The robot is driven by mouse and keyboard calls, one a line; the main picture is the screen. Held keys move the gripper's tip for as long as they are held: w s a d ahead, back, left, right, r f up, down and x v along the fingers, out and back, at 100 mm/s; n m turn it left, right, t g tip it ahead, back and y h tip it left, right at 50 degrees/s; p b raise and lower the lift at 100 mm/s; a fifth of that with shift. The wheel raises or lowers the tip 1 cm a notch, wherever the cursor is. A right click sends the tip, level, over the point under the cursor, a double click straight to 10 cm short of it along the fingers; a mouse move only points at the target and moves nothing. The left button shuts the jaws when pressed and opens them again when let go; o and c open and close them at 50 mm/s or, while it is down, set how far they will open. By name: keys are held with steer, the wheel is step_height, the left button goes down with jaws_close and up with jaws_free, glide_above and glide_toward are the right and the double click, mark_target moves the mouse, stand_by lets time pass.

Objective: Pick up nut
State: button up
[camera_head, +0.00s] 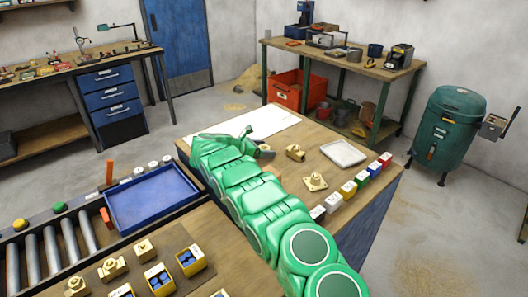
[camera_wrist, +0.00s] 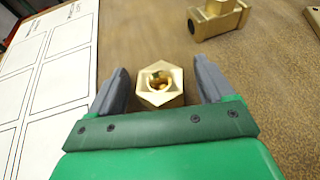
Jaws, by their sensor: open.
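A brass hex nut (camera_wrist: 160,85) lies on the brown wooden tabletop in the wrist view, its threaded hole facing up. My gripper (camera_wrist: 161,68) is open, with one grey finger on each side of the nut. A gap shows between the nut and each finger. In the head view, my green arm reaches across the table, and its gripper end (camera_head: 262,146) is near the white sheet.
A brass fitting (camera_wrist: 218,19) lies just beyond the nut. A printed sheet (camera_wrist: 52,75) is at the left. On the same table are a brass flanged part (camera_head: 315,182), a white tray (camera_head: 344,153) and a row of coloured blocks (camera_head: 348,190). A blue tray (camera_head: 152,198) stands left of the arm.

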steer(key=shift+c, duration=0.3)
steer(key=c, duration=1.3)
steer(key=shift+r, duration=0.1)
